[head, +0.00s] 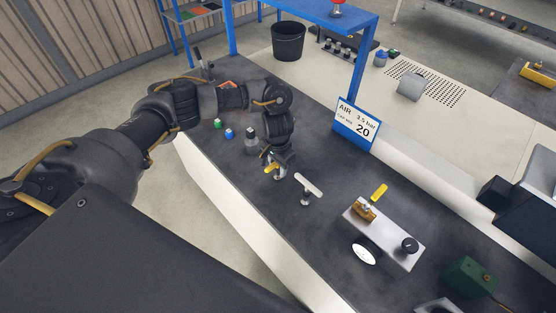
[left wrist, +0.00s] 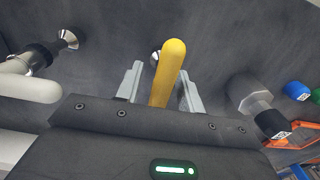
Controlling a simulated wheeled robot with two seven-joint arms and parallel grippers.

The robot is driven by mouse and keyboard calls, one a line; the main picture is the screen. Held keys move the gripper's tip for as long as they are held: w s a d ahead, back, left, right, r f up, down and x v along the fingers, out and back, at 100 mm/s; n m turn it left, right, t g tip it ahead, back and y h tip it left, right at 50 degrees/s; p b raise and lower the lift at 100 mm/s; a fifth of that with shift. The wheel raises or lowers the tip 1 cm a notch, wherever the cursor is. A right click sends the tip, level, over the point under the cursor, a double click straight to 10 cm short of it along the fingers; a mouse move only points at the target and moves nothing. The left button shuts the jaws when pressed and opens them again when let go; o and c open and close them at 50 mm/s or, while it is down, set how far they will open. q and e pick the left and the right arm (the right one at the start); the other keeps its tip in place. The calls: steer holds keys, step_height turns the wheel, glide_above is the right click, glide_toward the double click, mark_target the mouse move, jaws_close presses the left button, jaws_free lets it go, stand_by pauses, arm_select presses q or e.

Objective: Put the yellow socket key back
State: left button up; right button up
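The yellow socket key (head: 270,168) is at my left gripper (head: 277,160) over the dark bench, mostly hidden by the gripper in the head view. In the left wrist view its rounded yellow handle (left wrist: 169,72) lies between the two fingers of my left gripper (left wrist: 160,88). A narrow gap shows between the handle and each finger, so the gripper looks open around it. A metal end shows just behind the handle; its shaft is hidden. A white-handled socket key (head: 308,187) stands upright to the right, also in the left wrist view (left wrist: 30,88). My right gripper is not in view.
A grey and black bottle-like piece (head: 251,143) and small blue (head: 228,133) and green (head: 217,123) pieces stand left of the gripper.

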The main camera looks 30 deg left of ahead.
arm_select(q)
step_height(320, 180, up, 11)
steer(key=shift+f+p, duration=0.15)
steer(key=shift+p, duration=0.3)
steer(key=shift+r, duration=0.7)
